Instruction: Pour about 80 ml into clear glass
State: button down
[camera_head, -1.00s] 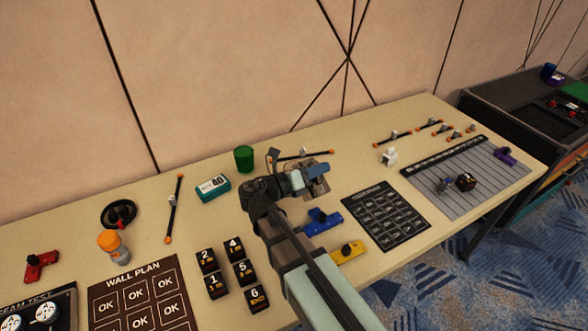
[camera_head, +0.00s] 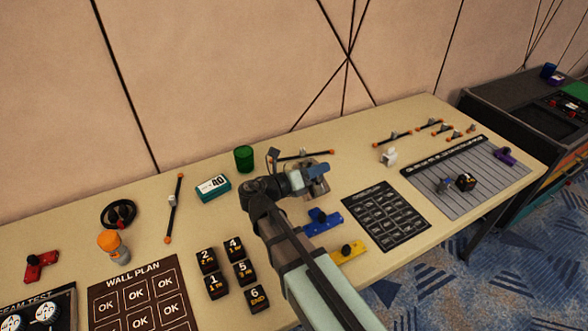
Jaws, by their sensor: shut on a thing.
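My gripper (camera_head: 316,182) is over the middle of the table, to the right of a green cup (camera_head: 243,158). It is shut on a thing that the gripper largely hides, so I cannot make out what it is. A blue patch shows at the gripper; I cannot tell whether it is part of the held thing. I cannot pick out a clear glass with certainty. A small pale vessel with an orange top (camera_head: 113,245) stands at the left, well away from my gripper. No liquid stream is visible.
A teal box (camera_head: 213,188) with a white label, numbered black blocks (camera_head: 239,272) and a black ring-shaped item (camera_head: 118,214) lie left of my arm. Blue (camera_head: 323,222) and yellow (camera_head: 348,252) pieces lie close by on the right. A dark panel (camera_head: 386,216) is further right.

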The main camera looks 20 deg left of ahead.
aim_at(321, 190)
dwell(0.4)
jog(key=shift+s+d+f+m, duration=0.2)
jog(key=shift+d+f+m, duration=0.05)
jog(key=shift+f+m, duration=0.2)
jog(key=shift+s+d+f+m, duration=0.25)
jog(key=shift+f+m, duration=0.15)
jog(key=shift+f, duration=0.1)
jog(key=shift+s+d+f+m, duration=0.2)
jog(key=shift+f+m, duration=0.25)
jog(key=s+d+f+m, duration=0.2)
jog(key=s+d+m, duration=0.2)
jog(key=m, duration=0.3)
jog(key=shift+s+d+m+t, duration=0.25)
jog(key=shift+d+m+t, duration=0.05)
jog(key=shift+d+m, duration=0.1)
